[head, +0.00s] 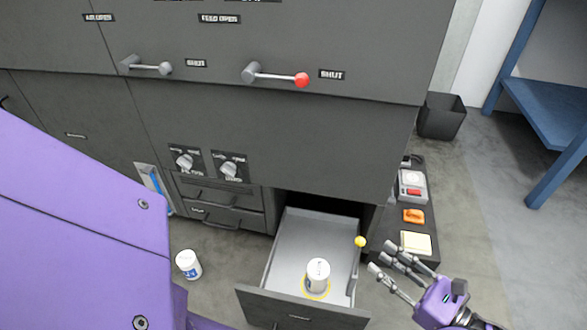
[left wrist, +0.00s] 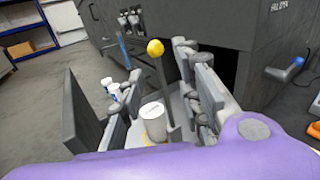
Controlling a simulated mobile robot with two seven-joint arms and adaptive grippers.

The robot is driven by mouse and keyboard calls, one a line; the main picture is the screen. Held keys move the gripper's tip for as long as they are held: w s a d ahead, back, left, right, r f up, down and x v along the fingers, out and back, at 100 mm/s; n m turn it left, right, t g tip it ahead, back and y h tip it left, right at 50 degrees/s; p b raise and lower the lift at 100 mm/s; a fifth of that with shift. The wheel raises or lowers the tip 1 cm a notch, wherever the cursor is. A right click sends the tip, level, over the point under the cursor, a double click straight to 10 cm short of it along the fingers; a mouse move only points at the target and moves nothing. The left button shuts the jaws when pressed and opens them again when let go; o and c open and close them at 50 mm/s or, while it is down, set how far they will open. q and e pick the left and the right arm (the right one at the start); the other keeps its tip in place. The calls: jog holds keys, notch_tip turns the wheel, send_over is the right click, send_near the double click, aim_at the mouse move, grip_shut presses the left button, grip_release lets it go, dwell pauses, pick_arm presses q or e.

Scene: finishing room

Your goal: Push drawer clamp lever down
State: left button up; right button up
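The drawer clamp lever (head: 355,265) is a thin grey bar with a yellow knob (head: 360,241). It stands upright at the right side of the open drawer (head: 252,304). In the left wrist view the yellow knob (left wrist: 155,48) appears between my finger groups. My left gripper (head: 381,257) is open and empty, just right of the lever, with its fingers pointing at it; I see no clear contact. A white jar (head: 318,273) stands in the drawer on a yellow ring. My right gripper is not in view.
A second white jar (head: 188,265) stands on the floor left of the drawer. A dark low bench (head: 405,252) right of the drawer holds an orange item (head: 414,216) and a yellow pad (head: 416,242). Handles on the cabinet (head: 275,146) stick out above.

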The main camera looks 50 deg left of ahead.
aim_at(361, 245)
pick_arm(q)
jog(key=a, duration=0.7)
jog(key=shift+a, duration=0.2)
grip_shut()
